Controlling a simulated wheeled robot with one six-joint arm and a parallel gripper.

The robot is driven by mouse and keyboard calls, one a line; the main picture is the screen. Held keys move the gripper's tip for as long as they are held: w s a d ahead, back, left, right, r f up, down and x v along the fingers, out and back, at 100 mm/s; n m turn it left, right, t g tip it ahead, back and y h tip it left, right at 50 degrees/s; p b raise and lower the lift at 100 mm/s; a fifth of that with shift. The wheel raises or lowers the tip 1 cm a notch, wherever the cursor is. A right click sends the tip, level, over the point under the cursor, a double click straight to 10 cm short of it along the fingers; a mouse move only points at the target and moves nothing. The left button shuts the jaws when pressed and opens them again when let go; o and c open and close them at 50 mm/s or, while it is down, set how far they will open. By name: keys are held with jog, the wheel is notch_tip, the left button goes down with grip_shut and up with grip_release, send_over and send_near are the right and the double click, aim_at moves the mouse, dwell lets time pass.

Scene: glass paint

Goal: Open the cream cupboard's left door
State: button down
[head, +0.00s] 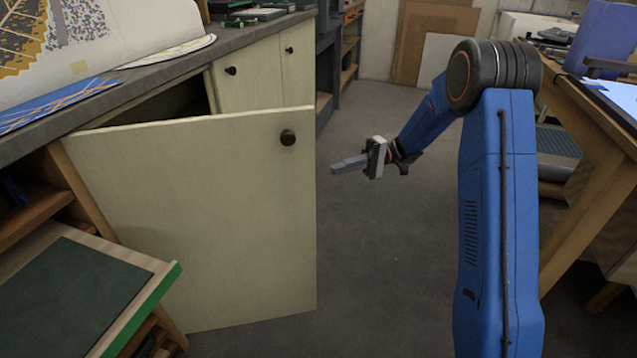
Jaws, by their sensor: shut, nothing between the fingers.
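The cream cupboard (262,78) stands along the left under a grey worktop. Its left door (215,215) is swung well open into the room, hinged at its left edge, with a dark round knob (288,138) near its upper right corner. A dark gap shows behind the door's top edge; most of the inside is hidden by the door. My gripper (340,166) is shut and empty, to the right of the door's free edge and apart from it, pointing left.
The other cupboard doors with dark knobs (231,71) are shut. A wooden rack with a green-edged board (90,285) stands at the lower left, close to the open door. A wooden table (585,120) stands at the right. The grey floor (385,265) between is clear.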

aim_at(313, 186)
jog(key=shift+s+a, duration=4.05)
jog(key=shift+a, duration=0.05)
jog(key=shift+s, duration=0.15)
